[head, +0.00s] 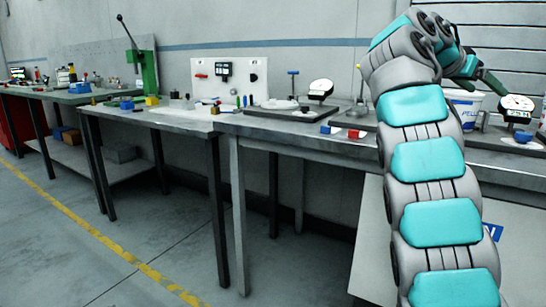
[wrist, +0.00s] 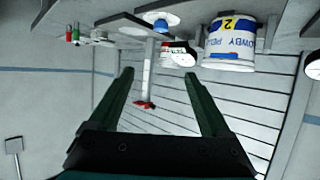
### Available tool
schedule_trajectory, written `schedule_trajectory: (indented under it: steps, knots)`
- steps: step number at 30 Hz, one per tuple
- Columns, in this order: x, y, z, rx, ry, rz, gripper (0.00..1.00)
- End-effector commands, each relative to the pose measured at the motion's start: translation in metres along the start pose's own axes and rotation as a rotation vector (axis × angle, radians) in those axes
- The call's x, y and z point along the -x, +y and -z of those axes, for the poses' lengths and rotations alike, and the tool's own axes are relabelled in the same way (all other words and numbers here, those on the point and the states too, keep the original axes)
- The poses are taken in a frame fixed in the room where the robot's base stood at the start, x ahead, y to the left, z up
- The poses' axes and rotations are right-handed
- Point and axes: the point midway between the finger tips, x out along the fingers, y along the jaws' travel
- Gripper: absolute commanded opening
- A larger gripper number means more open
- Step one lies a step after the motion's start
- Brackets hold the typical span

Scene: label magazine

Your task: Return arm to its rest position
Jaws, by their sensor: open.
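My arm (head: 425,160), grey with teal panels, rises at the right of the head view and bends over at the top. My gripper (head: 484,78) is above the right end of the workbench, partly hidden by the arm's end. In the wrist view my gripper (wrist: 160,76) shows two dark green fingers spread wide apart with nothing held between them. Beyond the fingers is a slatted wall, and the bench things appear upside down along the top.
A long grey workbench (head: 290,130) runs along the wall. On it are a white bucket (wrist: 230,42), a round gauge (head: 517,107), a blue block (head: 328,129) and a red block (head: 356,134). A green lever press (head: 148,72) stands further left. The floor left is clear.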

Motion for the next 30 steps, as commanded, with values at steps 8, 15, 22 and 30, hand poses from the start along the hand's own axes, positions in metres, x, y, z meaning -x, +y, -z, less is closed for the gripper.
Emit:
schedule_trajectory:
  steps: [8, 15, 22, 30]
  knots:
    - [0.002, 0.001, -0.019, 0.086, -0.046, 0.007, 0.81]
    - [0.006, 0.004, -0.049, 0.196, -0.114, 0.025, 0.81]
    - [0.014, 0.018, -0.113, 0.375, -0.245, 0.068, 0.81]
    - [0.035, 0.055, -0.22, 0.595, -0.445, 0.168, 0.81]
